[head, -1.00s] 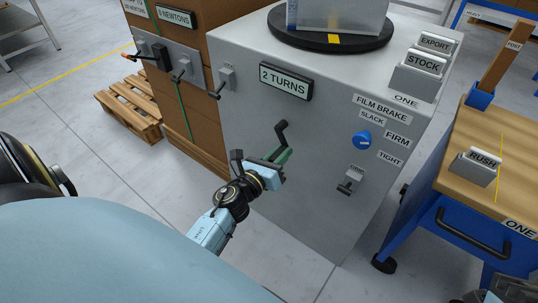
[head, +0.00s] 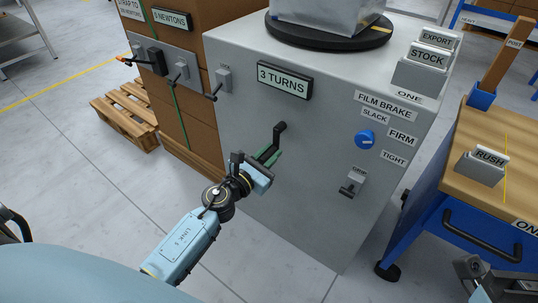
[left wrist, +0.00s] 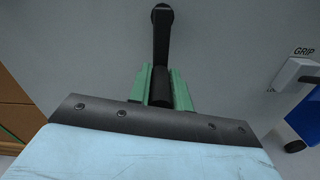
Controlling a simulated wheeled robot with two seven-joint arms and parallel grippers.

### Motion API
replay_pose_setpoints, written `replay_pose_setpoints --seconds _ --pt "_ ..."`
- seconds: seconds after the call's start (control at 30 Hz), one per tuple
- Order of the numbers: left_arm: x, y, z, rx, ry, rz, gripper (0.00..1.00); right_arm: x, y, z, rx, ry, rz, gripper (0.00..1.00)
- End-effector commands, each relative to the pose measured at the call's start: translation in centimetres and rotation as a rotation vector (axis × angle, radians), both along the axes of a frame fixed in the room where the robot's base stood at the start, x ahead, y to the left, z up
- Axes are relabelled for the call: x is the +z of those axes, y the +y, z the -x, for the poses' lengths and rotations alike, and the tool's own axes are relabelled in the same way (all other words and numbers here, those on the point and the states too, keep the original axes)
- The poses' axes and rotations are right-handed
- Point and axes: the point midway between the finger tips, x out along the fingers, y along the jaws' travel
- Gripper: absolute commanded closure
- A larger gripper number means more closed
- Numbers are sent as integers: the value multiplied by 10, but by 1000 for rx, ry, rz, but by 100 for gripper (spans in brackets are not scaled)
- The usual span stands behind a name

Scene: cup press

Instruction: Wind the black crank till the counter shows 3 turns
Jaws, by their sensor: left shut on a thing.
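The black crank (head: 280,131) is on the front of the grey machine (head: 240,160); its arm points down and slightly left from the hub. My left gripper (head: 270,156) has its green fingers shut on the crank's handle. In the left wrist view the crank (left wrist: 161,40) runs down from its hub to the handle between the green fingers (left wrist: 160,88). The counter (head: 284,80) above the crank reads "3 TURNS". Part of my right gripper (head: 490,280) shows at the bottom right corner; its fingertips are not clear.
A blue film brake knob (head: 365,139) and a small grip lever (head: 352,184) are right of the crank. A turntable (head: 330,36) with a wrapped load is on top of the machine. A workbench (head: 500,130) stands at right, a pallet (head: 126,118) at left.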

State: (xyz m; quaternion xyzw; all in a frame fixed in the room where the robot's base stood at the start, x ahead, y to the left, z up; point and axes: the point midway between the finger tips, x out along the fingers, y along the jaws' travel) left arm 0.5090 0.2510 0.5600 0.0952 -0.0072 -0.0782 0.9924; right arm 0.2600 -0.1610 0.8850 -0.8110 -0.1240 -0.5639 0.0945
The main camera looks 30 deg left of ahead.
Motion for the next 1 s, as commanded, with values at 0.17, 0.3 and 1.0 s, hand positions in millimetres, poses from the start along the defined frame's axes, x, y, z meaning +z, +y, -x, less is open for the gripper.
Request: replay_pose_setpoints --seconds 0.17,0.3,1.0 --pt "3 -1 -1 -3 -6 -1 100 0 0 0 0 -2 -1 100" --pt "3 -2 -1 -3 -7 0 100 0 0 0 0 -2 -1 100" --pt "-1 3 25 -2 2 2 59 0 0 0 0 -4 -1 100"
